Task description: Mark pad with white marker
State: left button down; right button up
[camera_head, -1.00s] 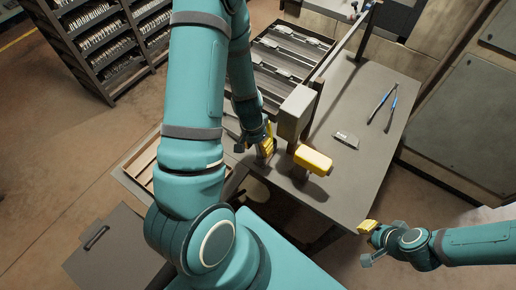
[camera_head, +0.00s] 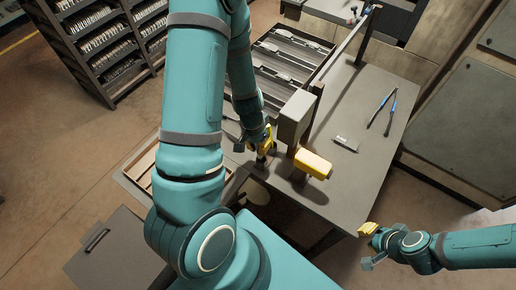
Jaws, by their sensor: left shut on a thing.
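My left gripper (camera_head: 266,142), with yellow fingers, is low over the left part of the grey table (camera_head: 366,180), just left of a grey post. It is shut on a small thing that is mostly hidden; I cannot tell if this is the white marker. A small flat grey piece with a pale strip (camera_head: 346,143), possibly the pad, lies on the table right of the post. My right gripper (camera_head: 367,230) is off the table's front right edge, away from these things; its finger gap is too small to read.
A grey boxy fixture (camera_head: 296,116) with a yellow block (camera_head: 313,164) stands between my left gripper and the flat piece. Blue-handled pliers (camera_head: 383,109) lie further right. A rack of metal parts (camera_head: 282,68) is behind. The table's front right is clear.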

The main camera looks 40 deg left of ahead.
pick_arm(q)
notch_tip(320, 180, up, 9)
jog(key=p, duration=0.3)
jog(key=shift+f, duration=0.2)
jog(key=shift+r+p, duration=0.8)
jog(key=shift+r, duration=0.15)
jog(key=shift+r+p, duration=0.3)
jog(key=shift+r, duration=1.8)
